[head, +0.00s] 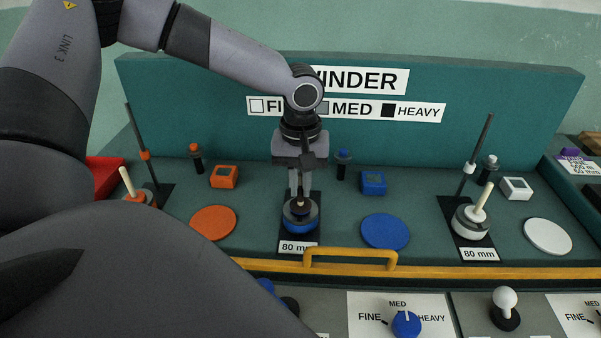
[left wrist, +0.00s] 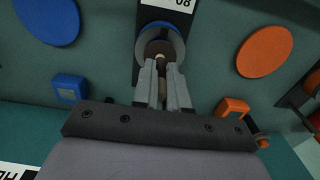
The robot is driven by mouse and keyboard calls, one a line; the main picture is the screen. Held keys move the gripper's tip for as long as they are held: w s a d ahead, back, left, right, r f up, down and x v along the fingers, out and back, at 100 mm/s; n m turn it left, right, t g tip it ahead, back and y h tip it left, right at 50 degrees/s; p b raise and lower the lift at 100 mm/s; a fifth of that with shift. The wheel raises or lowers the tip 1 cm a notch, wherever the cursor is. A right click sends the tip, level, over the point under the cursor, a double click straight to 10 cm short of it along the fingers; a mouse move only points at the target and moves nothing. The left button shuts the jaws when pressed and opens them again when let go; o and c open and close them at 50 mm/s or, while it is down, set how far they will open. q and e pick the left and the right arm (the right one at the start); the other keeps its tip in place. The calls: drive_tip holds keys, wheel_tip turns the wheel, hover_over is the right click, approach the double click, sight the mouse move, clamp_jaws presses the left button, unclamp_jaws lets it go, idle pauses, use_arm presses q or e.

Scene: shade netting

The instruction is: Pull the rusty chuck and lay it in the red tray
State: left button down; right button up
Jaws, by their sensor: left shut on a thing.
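My left gripper (head: 300,194) points down over the middle station, its fingers closed around a short brownish peg that rises from a grey round chuck on a blue base (head: 299,222). In the left wrist view my gripper (left wrist: 163,98) grips the peg (left wrist: 162,58) above the grey disc (left wrist: 150,46). The chuck appears seated on the base. The fingers partly hide it, so I cannot tell how rusty it is. The red tray (head: 103,176) shows only partly at the left, behind my arm. My right gripper is out of view.
A white station (head: 473,222) with a tilted cream peg stands at the right, and an orange one (head: 138,197) at the left. Upright rods (head: 479,145) stand behind them. A yellow handle rail (head: 349,253) crosses the front edge. Coloured discs (head: 385,231) lie between stations.

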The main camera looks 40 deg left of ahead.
use_arm(q)
drive_tip(key=shift+r+p, duration=0.4)
drive_tip(key=shift+r, duration=0.2)
drive_tip(key=shift+r, duration=0.15)
drive_tip(key=shift+r+p, duration=2.25)
drive_tip(key=shift+r, duration=0.15)
drive_tip(key=shift+r, duration=0.1)
wheel_tip(320, 180, up, 4)
drive_tip(key=p, duration=0.3)
drive_tip(key=shift+p, duration=0.35)
drive_tip(key=shift+a, duration=0.1)
